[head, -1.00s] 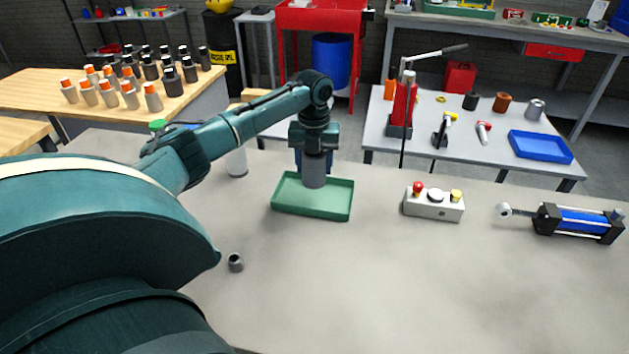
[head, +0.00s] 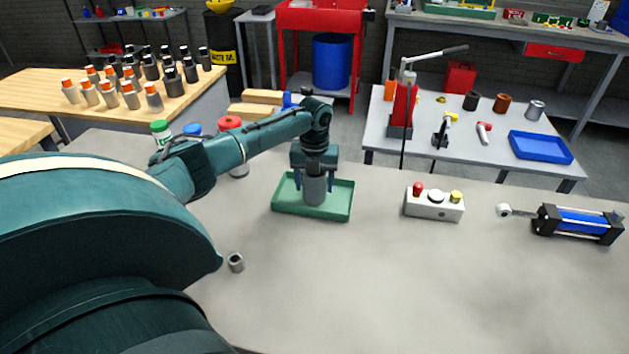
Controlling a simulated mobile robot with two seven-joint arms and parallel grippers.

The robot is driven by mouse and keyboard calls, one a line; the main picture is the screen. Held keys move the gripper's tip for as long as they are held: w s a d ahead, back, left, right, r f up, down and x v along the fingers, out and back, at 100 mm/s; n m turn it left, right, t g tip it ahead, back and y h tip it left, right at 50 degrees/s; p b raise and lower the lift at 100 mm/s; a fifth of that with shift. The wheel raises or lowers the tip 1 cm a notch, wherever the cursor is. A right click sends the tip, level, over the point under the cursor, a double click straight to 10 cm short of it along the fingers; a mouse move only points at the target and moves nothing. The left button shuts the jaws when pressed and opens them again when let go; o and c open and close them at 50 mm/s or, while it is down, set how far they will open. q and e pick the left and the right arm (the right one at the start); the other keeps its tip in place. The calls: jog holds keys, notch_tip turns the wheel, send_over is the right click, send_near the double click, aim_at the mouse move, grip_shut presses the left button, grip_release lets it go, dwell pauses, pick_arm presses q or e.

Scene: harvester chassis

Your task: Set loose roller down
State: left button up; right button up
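The loose roller (head: 315,190) is a grey upright cylinder inside the outline of the green tray (head: 340,212). Its lower end appears at the tray floor; I cannot tell for sure whether it touches. My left gripper (head: 315,184) points straight down, with one finger on each side of the roller, and appears shut on it. The gripper hides the roller's top. My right gripper is not in view.
A control box (head: 434,203) with coloured buttons and a blue-black cylinder (head: 578,223) stand to the right. A small grey ring (head: 236,262) lies near my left arm. Several capped containers stand behind the arm. The front middle of the table is clear.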

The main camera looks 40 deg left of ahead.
pick_arm(q)
jog(key=shift+o, duration=1.3)
jog(key=shift+r, duration=0.15)
notch_tip(320, 180, up, 12)
jog(key=shift+r, duration=0.1)
